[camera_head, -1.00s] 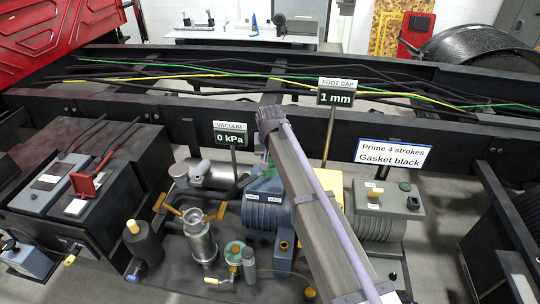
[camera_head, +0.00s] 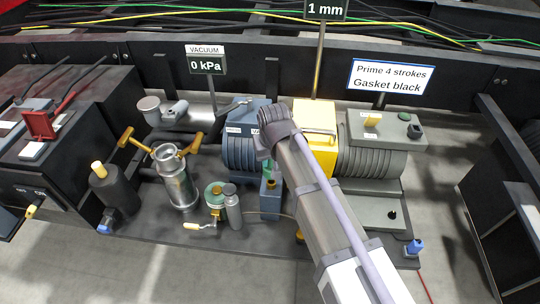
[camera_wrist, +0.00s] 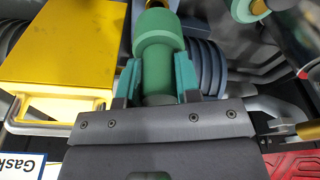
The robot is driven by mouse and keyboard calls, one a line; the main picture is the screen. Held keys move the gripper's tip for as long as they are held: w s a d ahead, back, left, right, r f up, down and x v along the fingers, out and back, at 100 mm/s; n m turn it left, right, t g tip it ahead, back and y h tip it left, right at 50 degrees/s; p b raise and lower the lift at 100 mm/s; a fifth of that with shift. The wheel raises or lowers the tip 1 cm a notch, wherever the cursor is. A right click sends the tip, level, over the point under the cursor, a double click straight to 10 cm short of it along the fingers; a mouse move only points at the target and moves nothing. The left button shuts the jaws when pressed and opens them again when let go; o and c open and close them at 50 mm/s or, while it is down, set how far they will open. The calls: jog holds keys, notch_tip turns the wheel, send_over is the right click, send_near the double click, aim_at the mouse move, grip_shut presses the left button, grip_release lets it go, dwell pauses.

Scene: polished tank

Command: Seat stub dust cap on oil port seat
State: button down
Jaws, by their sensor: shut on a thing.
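My gripper (camera_wrist: 158,76) has teal fingers shut on a green stepped cylinder (camera_wrist: 158,36), which appears to be the stub dust cap. In the wrist view the cap sticks out past the fingertips, with its far end over a blue-grey body. In the head view my arm hides most of the gripper and cap. A blue-grey block with a brass-coloured port (camera_head: 271,184) stands just below the wrist end; it may be the oil port seat. I cannot tell whether the cap touches it.
A yellow box (camera_head: 315,138) and a grey ribbed motor (camera_head: 370,150) stand right of the blue ribbed pump (camera_head: 240,150). A metal canister (camera_head: 175,178) and a green-topped valve (camera_head: 215,196) stand left. The sign (camera_head: 388,77) reads "Prime 4 strokes, Gasket black"; the vacuum display (camera_head: 206,65) reads 0 kPa.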

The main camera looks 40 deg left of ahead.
jog(key=shift+f, duration=0.15)
jog(key=shift+f+b, duration=1.9)
jog(key=shift+b, duration=0.15)
jog(key=shift+f+b, duration=1.5)
dwell(1.8)
dwell(0.5)
jog(key=c, duration=1.1)
grip_release()
jog(key=shift+c, duration=0.2)
jog(key=shift+r, duration=0.2)
jog(key=shift+s+d+r+p, duration=0.1)
jog(key=shift+r+p, duration=0.65)
jog(key=shift+p, duration=0.1)
jog(key=shift+s+d+r+p, duration=0.1)
jog(key=shift+r+p, duration=0.65)
jog(key=shift+p, duration=0.1)
